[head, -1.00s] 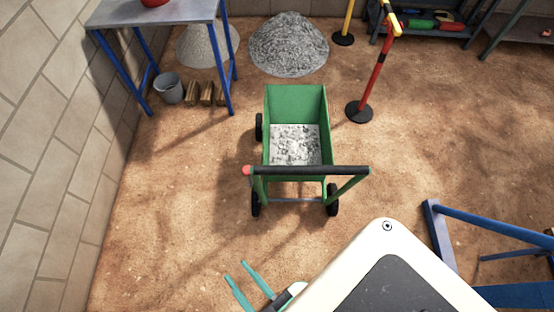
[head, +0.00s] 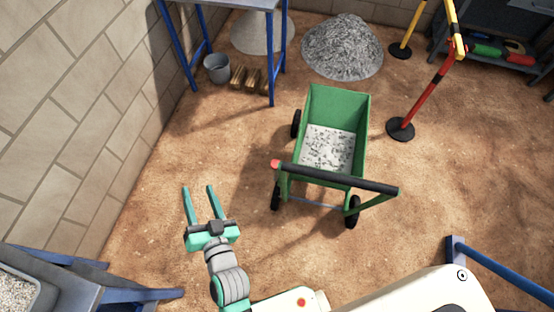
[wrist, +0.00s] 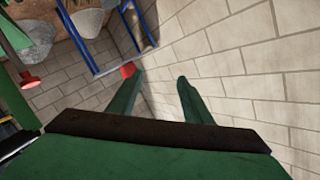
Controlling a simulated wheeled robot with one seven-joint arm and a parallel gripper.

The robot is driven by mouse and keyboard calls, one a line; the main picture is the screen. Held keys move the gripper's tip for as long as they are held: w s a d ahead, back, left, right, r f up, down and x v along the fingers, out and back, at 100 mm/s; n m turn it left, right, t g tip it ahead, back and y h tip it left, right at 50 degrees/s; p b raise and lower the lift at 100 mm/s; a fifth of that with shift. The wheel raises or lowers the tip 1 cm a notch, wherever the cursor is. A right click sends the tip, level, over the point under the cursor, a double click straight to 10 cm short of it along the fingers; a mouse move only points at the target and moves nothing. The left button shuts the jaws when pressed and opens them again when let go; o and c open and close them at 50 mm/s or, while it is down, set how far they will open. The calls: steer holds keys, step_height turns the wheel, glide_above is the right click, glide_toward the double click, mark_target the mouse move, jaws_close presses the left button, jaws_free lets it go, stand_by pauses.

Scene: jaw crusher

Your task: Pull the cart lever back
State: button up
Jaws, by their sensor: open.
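The green cart (head: 335,110) stands on the dirt floor in the middle of the head view, with grey gravel in its tub. A black handle bar (head: 345,180) crosses its near side, with a red knob (head: 276,163) at the left end. No separate lever can be made out. My gripper (head: 198,189) is open and empty, left of the cart and apart from the bar. In the wrist view its two green fingers (wrist: 156,76) spread toward a brick wall, and a red piece on a green part (wrist: 29,80) shows at the left edge.
A blue-legged table (head: 277,50), a bucket (head: 217,68) and gravel piles (head: 342,50) stand behind. A red-and-yellow post (head: 425,100) is right of the cart. A brick wall (head: 70,110) bounds the left. Blue frames stand at both near corners. Floor between gripper and cart is clear.

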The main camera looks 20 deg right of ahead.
steer(key=w+a+r+n+g+y, duration=0.2)
steer(key=w+a+r+n+y, duration=0.2)
steer(key=w+r, duration=0.4)
steer(key=w+a+r+n+g+y, duration=0.1)
steer(key=w+a+r+n+y, duration=0.2)
steer(key=w+a+r+y, duration=0.5)
steer(key=n+g+h, duration=0.5)
steer(key=g+h, duration=0.8)
steer(key=h, duration=0.1)
glide_above(276, 161)
step_height(276, 161, down, 14)
steer(key=f, duration=0.6)
steer(key=s+f, duration=0.1)
steer(key=f, duration=0.3)
steer(key=shift+a, duration=0.2)
